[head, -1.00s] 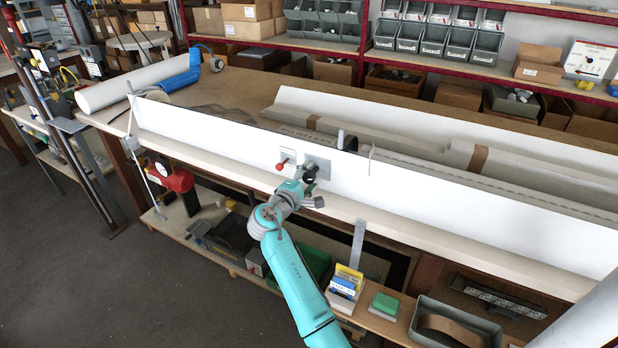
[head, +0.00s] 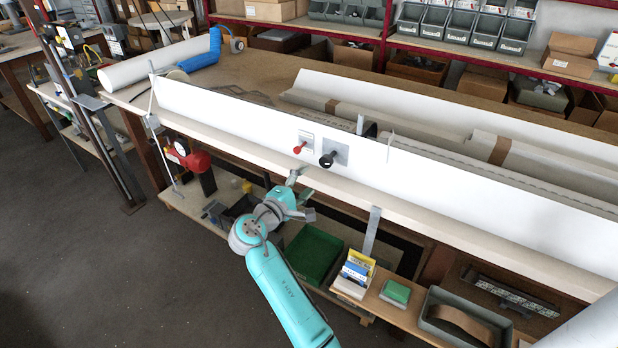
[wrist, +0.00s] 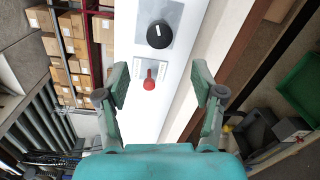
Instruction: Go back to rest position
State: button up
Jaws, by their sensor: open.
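My gripper (head: 299,193) is in front of the long white panel (head: 240,113), below and left of the black knob, apart from both. In the wrist view my gripper (wrist: 158,92) is open, with nothing between its two fingers. The black knob (head: 327,159) sits on a grey plate on the panel; it also shows in the wrist view (wrist: 159,36). A red-handled switch (head: 299,149) sits left of the knob; in the wrist view its red handle (wrist: 149,80) appears beyond and between the fingertips.
The workbench (head: 262,83) carries long white profiles (head: 375,110) and a blue roll (head: 202,50). On the lower shelf are a green bin (head: 312,253), small boxes (head: 355,273) and a grey tray (head: 465,325). Floor (head: 90,260) at the left is clear.

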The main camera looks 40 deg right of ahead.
dwell(0.5)
jog(key=s+a+f+n+t+y, duration=0.1)
jog(key=s+a+f+t+y, duration=0.2)
jog(key=f, duration=0.5)
jog(key=s+a+f+n+t+y, duration=0.1)
jog(key=s+a+f+y, duration=0.1)
jog(key=s+f, duration=0.4)
jog(key=s+a+f+t+y, duration=0.1)
jog(key=s+a+f+y, duration=0.3)
jog(key=s, duration=0.3)
jog(key=s+a+f+t+y, duration=0.1)
jog(key=s+a+f+y, duration=0.1)
jog(key=s+a+f, duration=0.4)
jog(key=s+a+r+m+t+y, duration=0.1)
jog(key=s+a+r+m+y, duration=0.15)
jog(key=s, duration=0.55)
jog(key=s+a+r+m+t+y, duration=0.1)
jog(key=s+a+r+y, duration=0.15)
jog(key=s, duration=0.65)
jog(key=s+r+m+t, duration=0.1)
jog(key=s+r+m, duration=0.4)
jog(key=s+r, duration=0.4)
notch_tip(320, 180, up, 3)
jog(key=shift+s+a+f, duration=0.15)
jog(key=shift+s+a, duration=0.1)
jog(key=shift+a, duration=0.2)
